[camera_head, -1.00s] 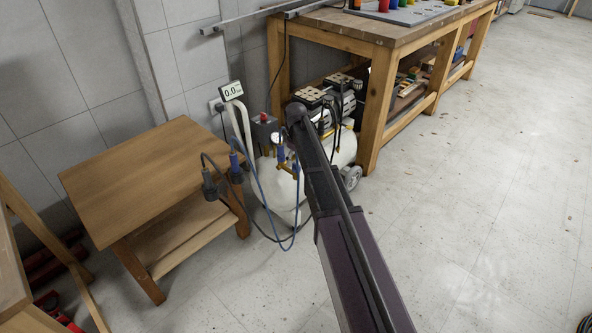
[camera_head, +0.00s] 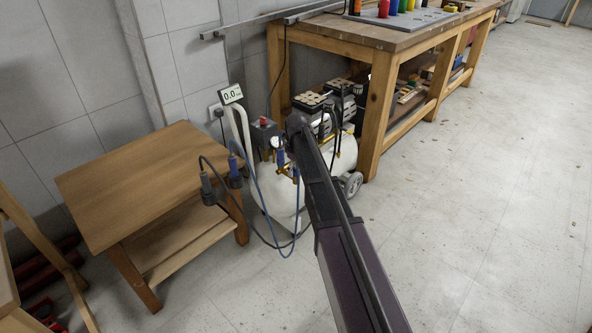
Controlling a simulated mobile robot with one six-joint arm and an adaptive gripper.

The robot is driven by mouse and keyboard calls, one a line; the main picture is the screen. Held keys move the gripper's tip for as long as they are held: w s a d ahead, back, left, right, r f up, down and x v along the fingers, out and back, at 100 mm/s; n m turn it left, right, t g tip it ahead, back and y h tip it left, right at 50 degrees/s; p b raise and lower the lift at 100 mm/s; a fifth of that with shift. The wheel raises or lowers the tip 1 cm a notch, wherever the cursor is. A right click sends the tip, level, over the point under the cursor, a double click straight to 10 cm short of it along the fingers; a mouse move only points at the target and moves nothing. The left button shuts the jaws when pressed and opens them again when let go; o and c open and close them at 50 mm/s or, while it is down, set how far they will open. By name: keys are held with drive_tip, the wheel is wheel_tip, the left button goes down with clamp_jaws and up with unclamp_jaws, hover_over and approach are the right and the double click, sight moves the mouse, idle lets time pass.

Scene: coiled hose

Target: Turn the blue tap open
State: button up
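A small blue part (camera_head: 281,157), which looks like the blue tap, sits on the fittings at the front of the white compressor tank (camera_head: 275,190), just left of my dark arm. It is small, and its handle position is hard to read. A blue hose (camera_head: 262,200) loops down beside the tank. My arm rises from the bottom of the picture and ends in front of the compressor, covering part of it. My gripper does not show, so its state and its place relative to the tap are hidden.
A small wooden table (camera_head: 140,185) stands left of the compressor, with two connectors (camera_head: 208,190) at its right edge. A display reading 0.0 (camera_head: 231,94) stands above the tank. A wooden workbench (camera_head: 375,115) is behind to the right. The floor (camera_head: 480,220) at right is clear.

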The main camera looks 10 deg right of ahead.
drive_tip(key=c, duration=0.6)
drive_tip(key=shift+m, duration=0.4)
drive_tip(key=shift+c, duration=0.2)
drive_tip(key=m, duration=0.4)
drive_tip(key=shift+a, duration=0.1)
drive_tip(key=m, duration=0.4)
drive_tip(key=shift+m, duration=0.4)
drive_tip(key=m, duration=0.4)
drive_tip(key=shift+m, duration=2.2)
